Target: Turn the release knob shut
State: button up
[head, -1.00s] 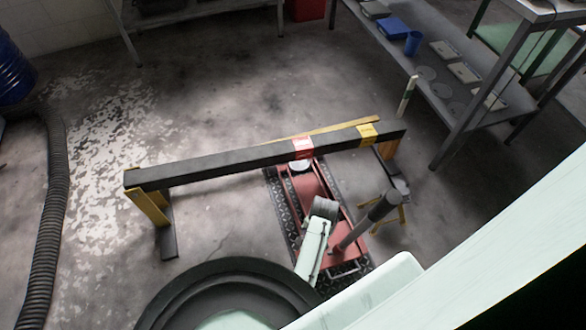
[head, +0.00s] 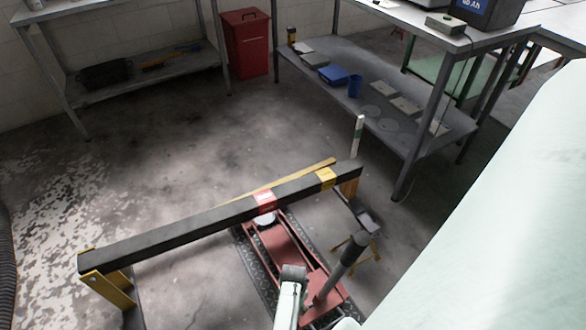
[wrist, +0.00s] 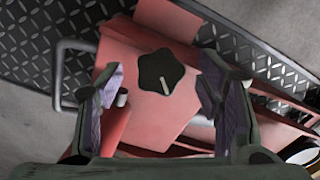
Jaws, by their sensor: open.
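The release knob (wrist: 161,71) is a dark, lobed knob with a pale pointer line, on the red body of the floor jack (wrist: 142,110) in the wrist view. My gripper (wrist: 158,80) is open, with one finger on each side of the knob and visible gaps between the fingers and the knob. In the head view the red jack (head: 290,258) lies on the floor under a dark beam. My pale arm (head: 288,300) reaches over the near end of the jack. The knob and the fingertips cannot be made out there.
The dark beam (head: 200,223) with red and yellow labels spans the jack on yellow legs. A grey jack handle (head: 342,266) rises right of my arm. Black tread plate (wrist: 37,45) lies under the jack. Shelves and a red bin (head: 246,44) stand behind; open floor lies between.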

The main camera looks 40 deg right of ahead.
jog(key=c, duration=1.2)
jog(key=shift+o, duration=0.2)
jog(key=shift+m+t+p, duration=0.4)
jog(key=shift+m, duration=0.2)
jog(key=o, duration=1.2)
jog(key=shift+c, duration=0.2)
notch_tip(320, 180, up, 12)
jog(key=shift+s+d, duration=0.15)
jog(key=shift+s, duration=0.3)
